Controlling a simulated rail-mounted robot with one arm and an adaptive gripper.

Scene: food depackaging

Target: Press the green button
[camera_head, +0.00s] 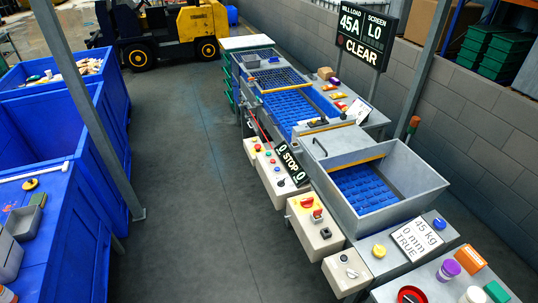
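A light grey control box (264,168) stands on the left side of the machine line. Its top carries several small buttons, among them a red one (257,147) and what looks like a small green button (268,154). The buttons are too small to tell whether any is pressed. My gripper is not visible in this view.
Nearer boxes hold a red-and-yellow switch (307,202) and a key-like switch (343,258). A grey hopper (405,165) adjoins them. An overhead display reads "CLEAR" (358,48). Blue bins (50,130) stand left; the floor aisle (190,180) is clear. A yellow forklift (170,30) stands behind.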

